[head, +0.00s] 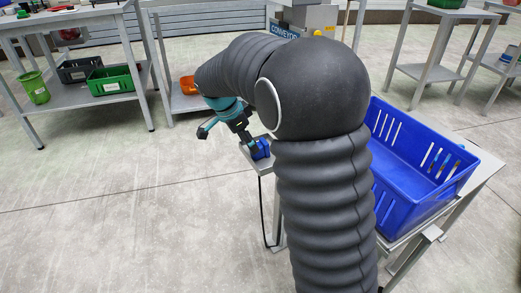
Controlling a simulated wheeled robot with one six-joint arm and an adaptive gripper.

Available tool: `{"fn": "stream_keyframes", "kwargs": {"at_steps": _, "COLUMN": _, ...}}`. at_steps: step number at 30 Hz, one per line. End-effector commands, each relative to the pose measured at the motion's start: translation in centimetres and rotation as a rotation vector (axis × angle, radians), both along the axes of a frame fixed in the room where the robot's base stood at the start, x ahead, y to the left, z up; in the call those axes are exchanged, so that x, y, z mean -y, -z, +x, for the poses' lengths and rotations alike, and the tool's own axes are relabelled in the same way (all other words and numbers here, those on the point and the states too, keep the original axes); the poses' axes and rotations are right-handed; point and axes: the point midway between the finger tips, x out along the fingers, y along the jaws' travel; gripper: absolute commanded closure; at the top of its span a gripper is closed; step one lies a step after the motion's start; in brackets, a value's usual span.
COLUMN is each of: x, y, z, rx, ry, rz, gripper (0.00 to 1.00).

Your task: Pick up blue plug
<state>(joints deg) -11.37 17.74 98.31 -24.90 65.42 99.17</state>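A small blue object (261,149), which looks like the blue plug, sits at the top of a small grey stand (263,167) near the middle of the head view. My gripper (251,147), dark with teal parts, reaches down to the left side of the blue object. It looks very close to it or touching. The fingertips are small and dark here, so I cannot tell whether they are open or closed on it. My own arm covers the area to the right of the stand.
A large blue crate (408,205) stands on a grey table at the right, with a few small items inside. A shelf table at the left holds a green bin (112,82), a black bin (79,70) and a green pot (36,90). The floor at the left is clear.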

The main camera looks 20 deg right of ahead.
Motion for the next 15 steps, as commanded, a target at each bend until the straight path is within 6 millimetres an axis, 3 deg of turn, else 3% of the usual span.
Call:
{"fn": "stream_keyframes", "kwargs": {"at_steps": 7, "x": 1.1, "y": 3.3, "z": 0.1, "rx": -0.003, "ry": 0.001, "rz": 0.000, "gripper": 0.35}}
{"fn": "stream_keyframes", "kwargs": {"at_steps": 15, "x": 1.4, "y": 4.0, "z": 0.2, "rx": -0.001, "ry": 0.000, "rz": 0.001, "gripper": 0.35}}
